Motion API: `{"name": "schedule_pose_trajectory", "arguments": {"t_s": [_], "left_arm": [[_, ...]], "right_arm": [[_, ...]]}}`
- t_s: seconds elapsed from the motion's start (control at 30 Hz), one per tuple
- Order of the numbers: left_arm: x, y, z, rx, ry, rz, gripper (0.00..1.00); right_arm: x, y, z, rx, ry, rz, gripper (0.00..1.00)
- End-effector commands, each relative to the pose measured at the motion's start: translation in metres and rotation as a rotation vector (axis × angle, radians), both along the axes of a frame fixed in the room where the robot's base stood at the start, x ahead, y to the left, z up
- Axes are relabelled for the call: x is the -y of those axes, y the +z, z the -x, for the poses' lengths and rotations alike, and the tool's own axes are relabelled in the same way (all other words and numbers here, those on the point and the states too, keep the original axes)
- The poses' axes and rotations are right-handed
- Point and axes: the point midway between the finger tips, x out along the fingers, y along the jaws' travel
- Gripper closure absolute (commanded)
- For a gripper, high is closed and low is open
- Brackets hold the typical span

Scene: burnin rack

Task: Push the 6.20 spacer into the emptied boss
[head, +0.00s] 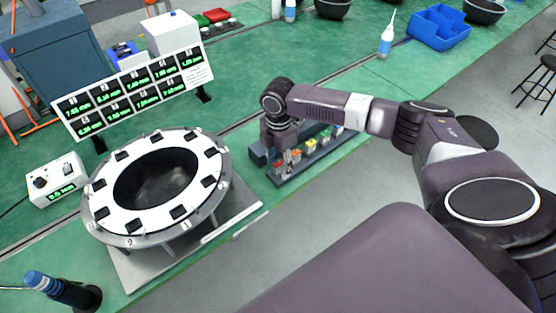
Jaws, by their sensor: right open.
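A white ring fixture (107,203) with several dark square bosses stands on a grey plate at the left. Its centre is a dark round opening. I cannot tell which boss is empty. A dark rack (330,148) holds several small pieces with red, yellow, green and white tops. Their markings are too small to read, so I cannot pick out the 6.20 spacer. My right gripper (274,160) points down at the left end of this rack and is open. The arm's wrist hides part of it, and I cannot tell if anything lies between its fingers. My left gripper is not in view.
A panel of green number displays (135,88) stands behind the ring. A small meter box (56,180) is at its left. A blue-handled tool (45,282) stands front left. A blue bin (438,28) and a bottle (387,38) are at the back.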

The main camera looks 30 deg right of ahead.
Motion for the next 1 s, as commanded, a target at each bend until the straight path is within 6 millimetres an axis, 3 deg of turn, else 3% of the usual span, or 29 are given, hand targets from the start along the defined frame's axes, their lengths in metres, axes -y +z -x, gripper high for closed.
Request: {"name": "schedule_pose_trajectory", "arguments": {"t_s": [0.37, 0.73, 1.0], "left_arm": [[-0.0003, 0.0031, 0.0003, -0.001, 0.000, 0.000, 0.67], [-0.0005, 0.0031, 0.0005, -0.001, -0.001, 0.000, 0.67], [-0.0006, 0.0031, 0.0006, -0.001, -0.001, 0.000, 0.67]], "right_arm": [[-0.0001, 0.0001, -0.0001, 0.000, 0.000, 0.000, 0.59], [0.0001, 0.0002, -0.0001, 0.000, -0.001, 0.000, 1.00], [0.0002, 0.0005, -0.0002, 0.000, -0.001, 0.000, 1.00]]}}
